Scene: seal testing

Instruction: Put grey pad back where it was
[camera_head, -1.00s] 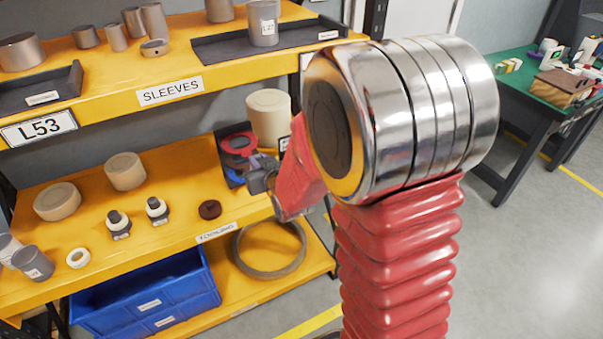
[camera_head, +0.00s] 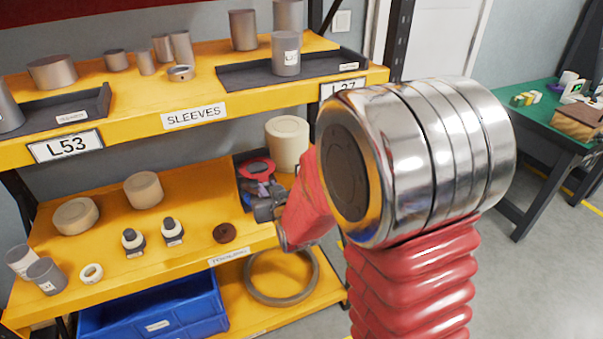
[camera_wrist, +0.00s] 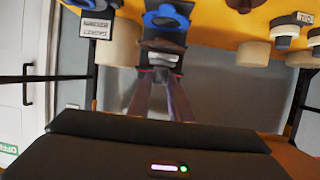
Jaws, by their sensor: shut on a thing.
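My gripper (camera_wrist: 161,84) is over the dark tray (camera_head: 243,198) at the right end of the middle shelf. The wrist view shows its two fingers close together, shut on a small grey piece (camera_wrist: 163,58), which I take for the grey pad. The fingers hide part of it, and I cannot tell whether it touches the tray. In the head view my gripper (camera_head: 268,203) is small and the pad is not clear. A red ring (camera_head: 257,167) lies in the tray just behind the fingertips. A blue ring-like piece (camera_wrist: 167,16) shows beyond the pad in the wrist view.
A cream cylinder (camera_head: 288,145) stands close to the right of the tray. A brown ring (camera_head: 224,233) and two black-knobbed pieces (camera_head: 172,232) are to the left. The upper shelf (camera_head: 222,108) is overhead. A blue bin (camera_head: 160,308) sits below.

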